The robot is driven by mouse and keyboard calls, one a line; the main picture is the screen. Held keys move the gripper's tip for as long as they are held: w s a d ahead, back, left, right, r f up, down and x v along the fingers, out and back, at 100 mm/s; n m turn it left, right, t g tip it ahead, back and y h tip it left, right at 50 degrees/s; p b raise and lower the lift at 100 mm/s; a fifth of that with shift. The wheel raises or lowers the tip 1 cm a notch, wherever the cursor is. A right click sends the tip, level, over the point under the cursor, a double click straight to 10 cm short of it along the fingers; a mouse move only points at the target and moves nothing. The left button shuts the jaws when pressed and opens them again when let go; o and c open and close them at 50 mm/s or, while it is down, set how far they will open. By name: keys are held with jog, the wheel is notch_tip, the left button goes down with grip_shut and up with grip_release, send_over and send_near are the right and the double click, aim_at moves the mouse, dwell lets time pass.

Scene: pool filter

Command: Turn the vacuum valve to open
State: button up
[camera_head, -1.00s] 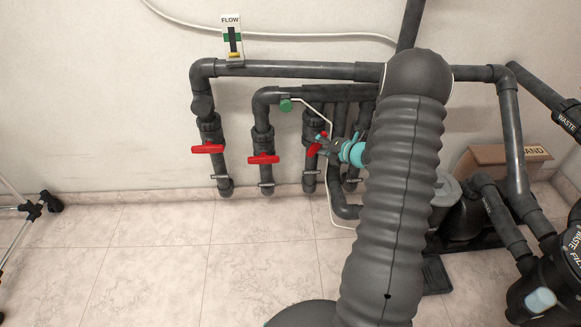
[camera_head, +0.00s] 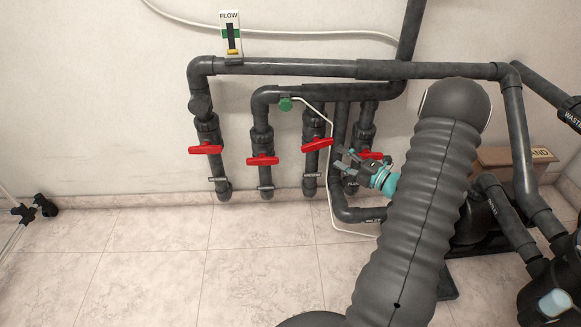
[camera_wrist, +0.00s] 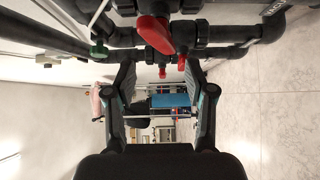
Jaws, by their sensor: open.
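Several red valve handles sit on dark grey vertical pipes along the wall. In the head view they are the leftmost handle (camera_head: 206,149), the second (camera_head: 263,160), the third (camera_head: 317,145), slightly tilted, and the fourth (camera_head: 371,156), partly behind my gripper. My gripper (camera_head: 346,160) is open and empty, just right of the third handle and in front of the fourth. In the wrist view, a large red handle (camera_wrist: 153,35) shows beyond and above my open gripper (camera_wrist: 160,75).
A green knob (camera_head: 285,104) and a thin white tube (camera_head: 332,190) are close to the valves. A flow gauge (camera_head: 231,38) stands on the upper pipe (camera_head: 290,68). Pump equipment and a sand box (camera_head: 505,157) are at right. The tiled floor at left front is clear.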

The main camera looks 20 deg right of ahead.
jog(key=v, duration=0.5)
jog(key=s+a+r+n+g+p, duration=0.1)
jog(key=s+a+r+n+g, duration=0.1)
jog(key=a+r+n+g, duration=0.2)
jog(key=s+a+r+n+g+y+p, duration=0.1)
jog(key=s+a+r+n+g, duration=0.2)
jog(key=a+n, duration=0.8)
jog(key=s+a+r+n+g, duration=0.3)
jog(key=a+r+n+g, duration=0.2)
jog(key=a+r+n, duration=0.2)
jog(key=shift+s+a+r+n+y+p, duration=0.15)
jog(key=shift+s+a+n+y+p, duration=0.2)
jog(key=shift+a, duration=0.6)
jog(key=shift+w, duration=0.1)
